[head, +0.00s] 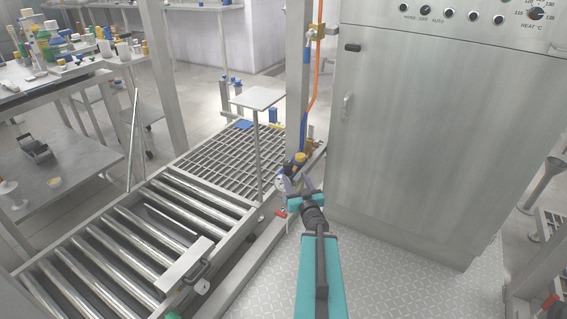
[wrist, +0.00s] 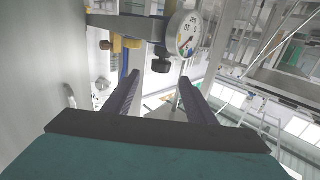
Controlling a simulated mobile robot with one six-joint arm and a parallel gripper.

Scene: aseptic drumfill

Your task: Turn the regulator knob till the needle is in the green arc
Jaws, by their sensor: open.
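The regulator's round gauge (wrist: 188,36) shows in the wrist view with a white face and coloured marks at its rim. The face is tilted and its figures look upside down. The needle is too small to read. In the head view my gripper (head: 301,186) is at the post, just below the yellow-and-black regulator part (head: 300,158).
An orange hose (head: 318,65) runs down the post (head: 298,70) above the regulator. A large steel cabinet (head: 420,130) stands close on the right. A roller conveyor (head: 130,235) and a grating (head: 230,160) lie to the left. A small raised plate (head: 257,98) stands behind.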

